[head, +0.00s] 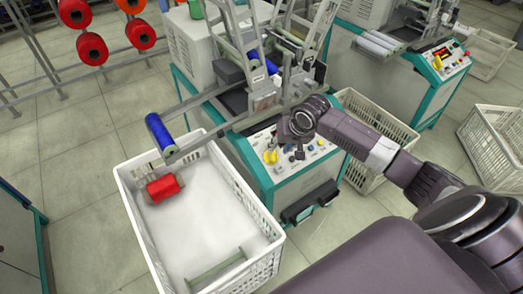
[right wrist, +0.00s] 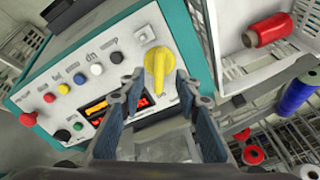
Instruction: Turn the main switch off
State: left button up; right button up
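The main switch is a large yellow rotary knob on the white control panel; it shows in the right wrist view (right wrist: 156,68) and at the panel's left side in the head view (head: 270,156). In the right wrist view its grip lies roughly lengthwise, pointing toward my gripper. My right gripper (right wrist: 157,95) is open, its two dark fingers apart on either side of the knob's near end. I cannot tell whether they touch it. In the head view the right gripper (head: 291,150) is over the panel, partly hidden by its own wrist. My left gripper is not in view.
The panel (right wrist: 75,92) also carries several coloured buttons and a lit display. A white crate (head: 268,268) with a red bobbin (head: 164,188) stands left of the machine. A blue bobbin (head: 160,134) sits on the machine's arm above it. Another crate (head: 385,118) stands at the right.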

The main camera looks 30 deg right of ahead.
aim_at(274, 155)
jog(key=x, duration=0.7)
jog(key=shift+f+b, duration=0.25)
jog(key=shift+b, duration=0.05)
jog(key=shift+c, duration=0.5)
grip_shut()
